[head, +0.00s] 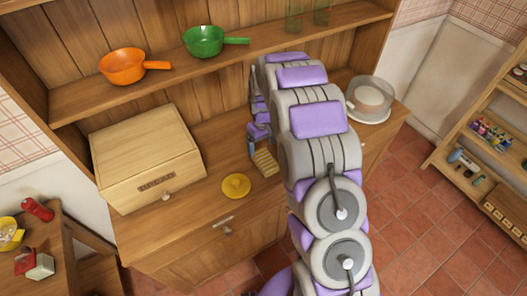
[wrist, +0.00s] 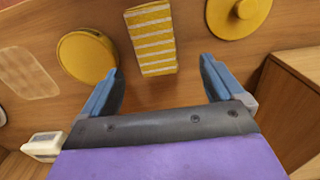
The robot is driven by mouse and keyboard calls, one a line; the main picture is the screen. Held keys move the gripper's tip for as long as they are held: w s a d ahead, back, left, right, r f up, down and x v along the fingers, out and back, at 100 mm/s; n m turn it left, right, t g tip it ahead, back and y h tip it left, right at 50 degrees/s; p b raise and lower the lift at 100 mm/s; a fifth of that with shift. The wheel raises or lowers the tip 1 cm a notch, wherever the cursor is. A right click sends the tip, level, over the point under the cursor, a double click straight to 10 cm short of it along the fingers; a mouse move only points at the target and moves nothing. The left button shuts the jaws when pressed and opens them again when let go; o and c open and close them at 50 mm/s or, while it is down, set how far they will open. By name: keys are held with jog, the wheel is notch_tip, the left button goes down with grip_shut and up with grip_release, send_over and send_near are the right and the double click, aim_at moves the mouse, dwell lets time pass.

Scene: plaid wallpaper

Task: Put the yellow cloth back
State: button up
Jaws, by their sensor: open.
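The yellow cloth (head: 265,162) has pale stripes and lies on the wooden counter, between the round yellow lid (head: 236,186) and my arm in the head view. In the wrist view the cloth (wrist: 152,40) is at top centre, just beyond the fingertips and roughly between their lines. My gripper (wrist: 160,68) is open, with its two blue fingers spread and nothing between them. In the head view one blue finger shows beside the cloth; the rest is hidden by my arm.
A wooden bread box (head: 148,160) stands left on the counter. A round yellow object (wrist: 87,55) lies left of the cloth in the wrist view, the knobbed lid right. A clear-domed plate (head: 371,99) stands right; orange (head: 122,67) and green (head: 203,41) pans sit on the shelf.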

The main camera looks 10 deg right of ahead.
jog(key=s+r+m, duration=0.2)
jog(key=s+r, duration=1.7)
jog(key=s, duration=1)
jog(key=s+r+m+g, duration=0.1)
jog(key=s+r, duration=0.1)
jog(key=s, duration=1.1)
jog(key=shift+s+r+m+g, duration=0.15)
jog(key=shift+r+m+g, duration=0.05)
jog(key=shift+m+g, duration=0.1)
notch_tip(320, 180, down, 2)
jog(key=shift+b, duration=0.9)
